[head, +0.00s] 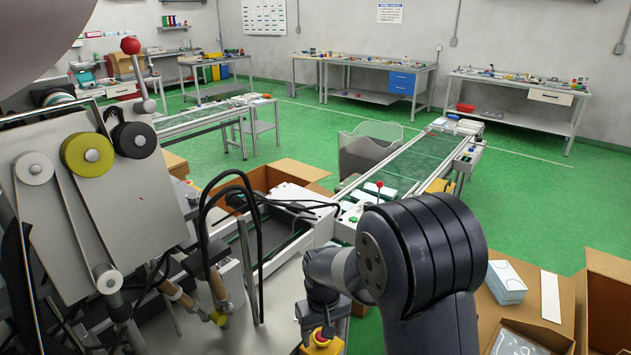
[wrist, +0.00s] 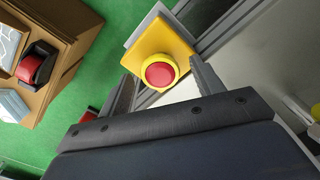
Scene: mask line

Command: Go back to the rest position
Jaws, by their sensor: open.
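My gripper (wrist: 163,68) is open in the wrist view, its two fingers apart with nothing held between them. Beyond the fingertips is a yellow box with a round red button (wrist: 159,74), mounted by a metal rail. The gap between fingertips and button cannot be told exactly. In the head view my arm reaches down at the lower middle, and my gripper (head: 322,318) points down above the same red button (head: 321,339). The fingertips are hard to make out there.
Cardboard boxes (head: 552,272) with white packs stand at the lower right, close to my arm. A machine with rollers (head: 88,155) fills the left. A conveyor (head: 410,165) runs away behind the arm. Open green floor (head: 530,195) lies at the right.

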